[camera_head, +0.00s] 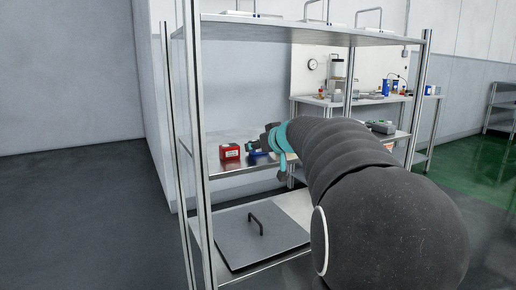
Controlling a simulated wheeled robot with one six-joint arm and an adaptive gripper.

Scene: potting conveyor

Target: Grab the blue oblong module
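A small blue object (253,150), which looks like the blue module, sits on the middle shelf (223,168) of the metal rack, just right of a red module (230,152). It is partly hidden by the end of my arm, so its full shape does not show. My gripper (265,141) is at the far end of my dark arm, beside a teal wrist part. It appears close to the blue object, but I cannot tell whether it touches it. Its fingers are too small and too covered to tell open from shut.
Rack posts (200,130) stand left and right of the shelf, with an upper shelf (300,30) above. A grey lid with a handle (262,240) lies on the lower shelf. A bench (340,101) with several items stands behind. Floor at left (80,210) is clear.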

